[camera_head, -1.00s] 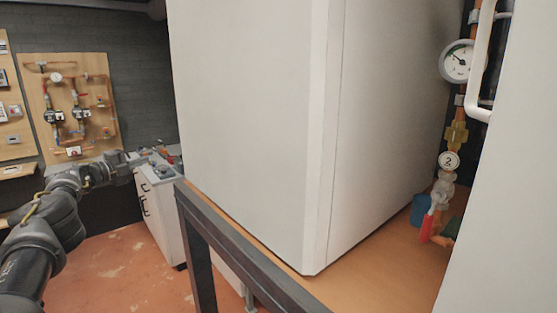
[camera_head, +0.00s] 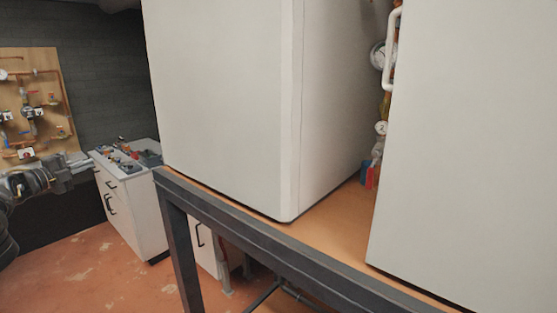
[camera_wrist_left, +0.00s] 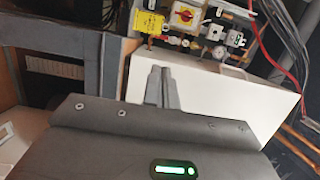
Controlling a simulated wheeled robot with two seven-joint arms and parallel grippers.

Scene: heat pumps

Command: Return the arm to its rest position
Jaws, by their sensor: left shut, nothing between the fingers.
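My left arm comes in from the left edge of the head view. Its gripper (camera_head: 84,161) points right, toward the white cabinet with tools on top (camera_head: 130,205). In the left wrist view the two fingers (camera_wrist_left: 161,78) are together, shut and empty. Beyond them in that view are the white cabinet side (camera_wrist_left: 200,98) and a panel with a yellow box and switches (camera_wrist_left: 190,25). I cannot tell the exact gap between the fingers and the cabinet. My right gripper is not in view.
A large white heat pump unit (camera_head: 225,105) stands on a dark-framed table (camera_head: 250,228). A second white unit (camera_head: 465,150) is at right, with gauges and pipes (camera_head: 382,90) between them. A pipe board (camera_head: 35,105) hangs at far left. Red floor (camera_head: 90,270) lies open at lower left.

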